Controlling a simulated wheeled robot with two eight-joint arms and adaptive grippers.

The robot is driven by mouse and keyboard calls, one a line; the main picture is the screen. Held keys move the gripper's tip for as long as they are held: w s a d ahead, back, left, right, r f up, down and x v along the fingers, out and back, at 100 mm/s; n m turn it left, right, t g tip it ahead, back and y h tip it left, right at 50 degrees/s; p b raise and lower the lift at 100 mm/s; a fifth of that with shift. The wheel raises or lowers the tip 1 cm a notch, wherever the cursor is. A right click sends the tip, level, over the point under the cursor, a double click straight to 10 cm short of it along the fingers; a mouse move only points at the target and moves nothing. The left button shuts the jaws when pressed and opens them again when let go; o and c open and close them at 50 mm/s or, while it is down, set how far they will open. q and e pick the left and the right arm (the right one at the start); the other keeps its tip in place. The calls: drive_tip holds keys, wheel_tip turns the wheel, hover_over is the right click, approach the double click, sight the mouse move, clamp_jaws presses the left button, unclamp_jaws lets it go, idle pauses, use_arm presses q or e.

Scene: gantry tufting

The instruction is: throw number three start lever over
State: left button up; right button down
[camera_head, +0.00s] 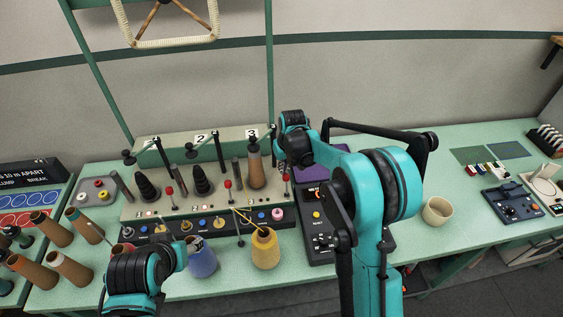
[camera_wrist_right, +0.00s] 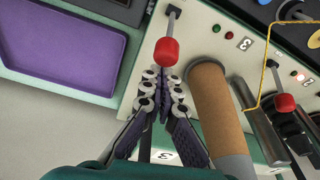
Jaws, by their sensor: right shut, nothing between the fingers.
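The number three start lever (camera_head: 286,178) has a red knob and stands at the right end of the creel panel in the head view. In the right wrist view its red knob (camera_wrist_right: 167,51) and metal stem are plain, near a printed 3. My right gripper (camera_wrist_right: 162,85) is shut and empty, its fingertips just short of the knob; I cannot tell whether they touch. In the head view its fingers are mostly hidden behind my right wrist. My left arm shows at the bottom left, but its fingers are not visible.
Similar red levers stand at number two (camera_head: 228,184) and number one (camera_head: 169,191). A brown cone (camera_wrist_right: 219,110) stands close beside the gripper. A purple tray (camera_wrist_right: 70,48) lies on the other side. Yellow (camera_head: 265,250) and blue cones stand in front. A cup (camera_head: 437,211) sits right.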

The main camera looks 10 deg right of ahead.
drive_tip(key=shift+s, duration=0.15)
